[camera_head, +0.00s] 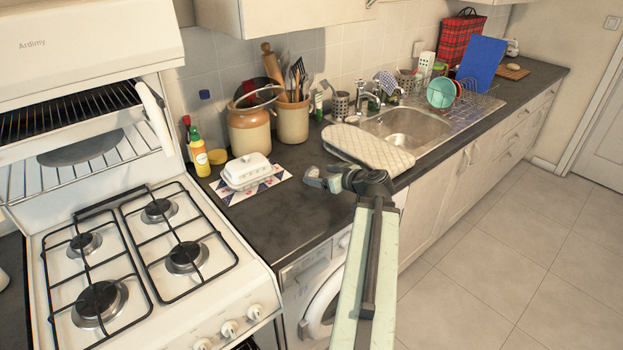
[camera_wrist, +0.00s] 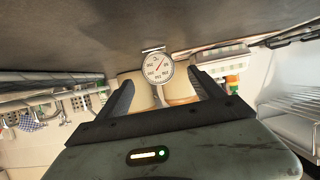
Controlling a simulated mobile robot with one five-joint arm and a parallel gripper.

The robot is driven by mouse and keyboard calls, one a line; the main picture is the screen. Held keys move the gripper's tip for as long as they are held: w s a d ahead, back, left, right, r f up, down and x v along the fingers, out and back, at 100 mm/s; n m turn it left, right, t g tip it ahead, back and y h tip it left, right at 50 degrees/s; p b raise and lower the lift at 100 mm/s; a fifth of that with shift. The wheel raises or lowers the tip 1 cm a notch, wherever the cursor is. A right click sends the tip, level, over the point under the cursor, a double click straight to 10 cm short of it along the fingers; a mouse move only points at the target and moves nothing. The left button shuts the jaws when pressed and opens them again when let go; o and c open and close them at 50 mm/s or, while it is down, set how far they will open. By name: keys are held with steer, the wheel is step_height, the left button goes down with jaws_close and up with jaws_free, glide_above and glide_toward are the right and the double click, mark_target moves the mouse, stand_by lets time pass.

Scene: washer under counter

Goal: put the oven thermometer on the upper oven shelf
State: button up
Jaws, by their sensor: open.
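The oven thermometer (camera_wrist: 158,67), a round white dial with a red needle and a metal stand, is on the dark counter in the wrist view. It shows between and beyond the two fingertips. My gripper (camera_wrist: 162,84) is open around its line of sight; I cannot tell whether either finger touches it. In the head view my gripper (camera_head: 323,183) is low over the counter, right of the butter dish; the thermometer is hard to make out there. The white cooker (camera_head: 190,315) stands at left.
A white butter dish (camera_head: 246,170) on a patterned mat, sauce bottles (camera_head: 198,152) and crocks (camera_head: 250,128) stand on the counter. A quilted pad (camera_head: 368,148) lies beside the sink. Wire racks (camera_head: 85,160) show above the hob. The floor (camera_head: 500,270) at right is clear.

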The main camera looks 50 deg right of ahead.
mark_target(313, 173)
steer(key=b+x, duration=0.2)
steer(key=x, duration=0.4)
steer(key=shift+f, duration=0.15)
steer(key=shift+s, duration=0.15)
jaws_close()
step_height(313, 173, up, 10)
steer(key=p, duration=1)
